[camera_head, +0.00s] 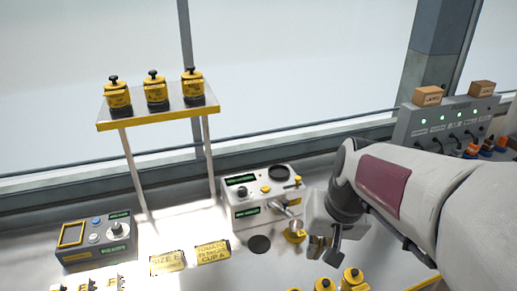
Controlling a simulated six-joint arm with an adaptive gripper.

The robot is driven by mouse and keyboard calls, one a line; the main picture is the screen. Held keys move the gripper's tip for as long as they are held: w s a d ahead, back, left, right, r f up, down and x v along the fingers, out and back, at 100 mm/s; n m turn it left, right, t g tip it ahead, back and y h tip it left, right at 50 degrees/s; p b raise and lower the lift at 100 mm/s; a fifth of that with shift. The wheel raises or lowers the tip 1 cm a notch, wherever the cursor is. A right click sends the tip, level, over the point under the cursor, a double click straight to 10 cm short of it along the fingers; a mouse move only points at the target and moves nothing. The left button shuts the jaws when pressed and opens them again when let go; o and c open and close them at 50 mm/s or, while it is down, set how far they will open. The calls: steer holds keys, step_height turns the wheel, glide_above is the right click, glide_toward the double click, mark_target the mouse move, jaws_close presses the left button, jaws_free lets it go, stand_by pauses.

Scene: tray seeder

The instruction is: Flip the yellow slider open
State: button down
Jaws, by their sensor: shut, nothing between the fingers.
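A white seeder unit (240,205) with two green displays stands on the bench at the centre. A small yellow piece (298,180) sits at its top right corner, and a yellow knob (265,189) is on its top. I cannot tell for sure which yellow part is the slider or how it is set. A metal spout sticks out at the unit's right side, above a yellow-based cup (295,236). My gripper (320,250) is shut and empty, pointing down, to the right of and in front of the unit. My wrist hides part of the bench behind it.
A yellow-edged stand (160,119) carries three yellow canisters at the back left. A grey control box (95,240) is at the left. Yellow label plates (212,252) lie in front. Several yellow-topped pieces (353,276) are at the lower edge. A grey panel (455,120) is at right.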

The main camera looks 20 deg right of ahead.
mark_target(298, 181)
steer(key=w+d+m+t, duration=0.3)
steer(key=w+d+t, duration=0.1)
steer(key=w+d, duration=1.4)
steer(key=w, duration=0.4)
steer(key=shift+d+f, duration=0.15)
steer(key=shift+f, duration=0.15)
steer(key=shift+f, duration=0.1)
steer(key=shift+w+a+f, duration=0.6)
steer(key=shift+w+f, duration=0.7)
steer(key=shift+w, duration=0.15)
steer(key=shift+w+a+f, duration=0.55)
steer(key=shift+w+f, duration=0.75)
steer(key=shift+w, duration=0.15)
steer(key=shift+w+a+f, duration=0.6)
steer(key=shift+w+f, duration=0.7)
steer(key=shift+w, duration=0.15)
